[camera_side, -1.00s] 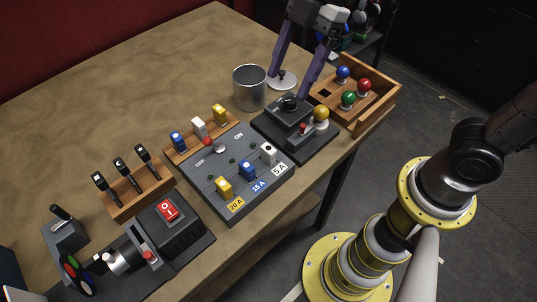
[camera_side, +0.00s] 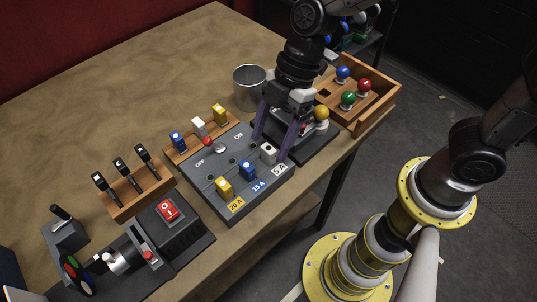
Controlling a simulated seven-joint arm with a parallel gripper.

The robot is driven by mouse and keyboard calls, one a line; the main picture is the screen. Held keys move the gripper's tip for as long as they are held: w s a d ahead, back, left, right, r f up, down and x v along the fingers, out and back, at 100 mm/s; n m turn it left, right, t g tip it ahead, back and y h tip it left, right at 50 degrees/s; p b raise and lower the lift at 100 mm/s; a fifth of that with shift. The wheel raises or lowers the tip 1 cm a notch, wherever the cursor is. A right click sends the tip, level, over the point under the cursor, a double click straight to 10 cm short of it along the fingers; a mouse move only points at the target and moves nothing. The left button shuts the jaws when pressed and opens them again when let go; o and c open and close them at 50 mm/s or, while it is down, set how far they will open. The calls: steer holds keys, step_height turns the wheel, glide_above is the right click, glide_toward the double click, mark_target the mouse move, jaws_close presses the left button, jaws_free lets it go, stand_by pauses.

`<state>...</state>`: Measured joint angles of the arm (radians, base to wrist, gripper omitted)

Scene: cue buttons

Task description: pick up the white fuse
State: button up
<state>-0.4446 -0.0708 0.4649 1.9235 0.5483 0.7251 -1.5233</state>
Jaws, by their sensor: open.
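A white fuse (camera_side: 268,153) stands in the grey fuse panel (camera_side: 205,178) at its right end, by the "5 A" label. Another white fuse (camera_side: 199,127) stands in the wooden rack behind the panel, between a blue fuse (camera_side: 178,141) and a yellow fuse (camera_side: 219,114). My gripper (camera_side: 270,148) is open and points down over the panel's right end. Its two purple fingers are on either side of the panel's white fuse in this view. I cannot tell whether they touch it. A yellow fuse (camera_side: 223,187) and a blue fuse (camera_side: 247,171) stand in the same panel row.
A metal cup (camera_side: 247,88) stands behind my gripper. A dark device with a yellow ball (camera_side: 321,113) is close on its right, partly hidden. A wooden tray (camera_side: 382,103) holds coloured knobs. A switch box (camera_side: 170,222) stands front left. The table's back left (camera_side: 120,80) is clear.

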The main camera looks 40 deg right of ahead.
mark_target(268, 158)
steer(key=shift+x, duration=1.45)
jaws_close()
